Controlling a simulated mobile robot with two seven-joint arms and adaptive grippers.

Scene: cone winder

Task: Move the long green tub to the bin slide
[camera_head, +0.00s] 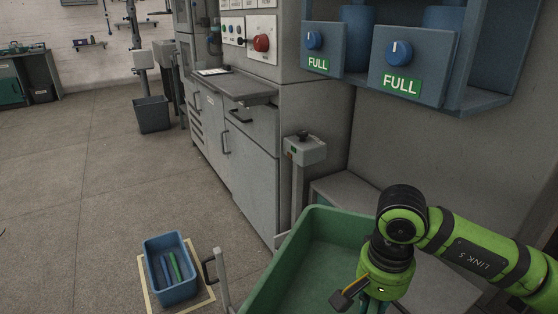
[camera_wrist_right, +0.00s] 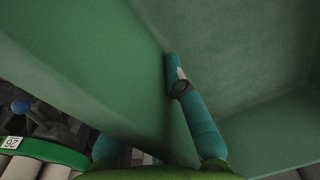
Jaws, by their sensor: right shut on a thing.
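The long green tub (camera_head: 272,275) is at the bottom middle of the head view, running out of the frame. Its inside is empty where I see it. My right gripper (camera_head: 362,300) is at the tub's right side, its fingertips cut off by the frame edge. One teal finger reaches along the wall's inner face and the other is hidden behind the wall, so the gripper is shut on the tub's wall. My left gripper is out of view. I cannot tell which surface is the bin slide.
A grey cabinet (camera_head: 235,140) and a button post (camera_head: 304,150) stand just behind the tub. Blue shelf units with FULL signs (camera_head: 400,86) hang above. A blue crate (camera_head: 170,285) with coloured tubes lies on a marked floor square at left. Open floor lies further left.

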